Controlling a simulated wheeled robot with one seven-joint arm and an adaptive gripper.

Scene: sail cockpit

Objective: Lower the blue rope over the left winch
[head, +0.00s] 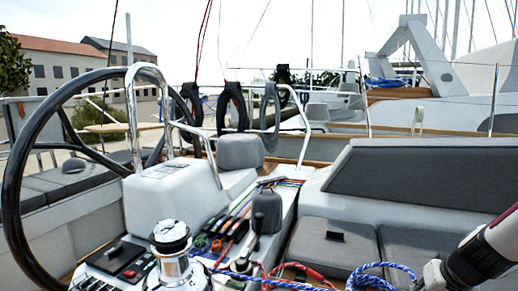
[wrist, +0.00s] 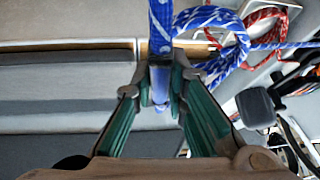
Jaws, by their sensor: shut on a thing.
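The blue rope (head: 372,270), flecked white, is looped at the bottom right of the head view. In the wrist view a straight length of the blue rope (wrist: 160,28) runs down between the fingers. My gripper (wrist: 160,80) is shut on it, with its two teal-padded fingers at either side. More loops of it lie just beyond, at the upper right. In the head view my wrist enters from the right and the fingertips are hard to make out. The left winch (head: 172,258), a silver and white drum, stands upright at the lower left, well apart from my gripper.
A red rope (head: 297,270) lies beside the blue one. A black steering wheel (head: 22,165) rises left of the winch. A grey headed post (head: 267,212) and several line clutches (head: 222,228) stand between winch and gripper. Grey seat cushions (head: 335,245) lie at the right.

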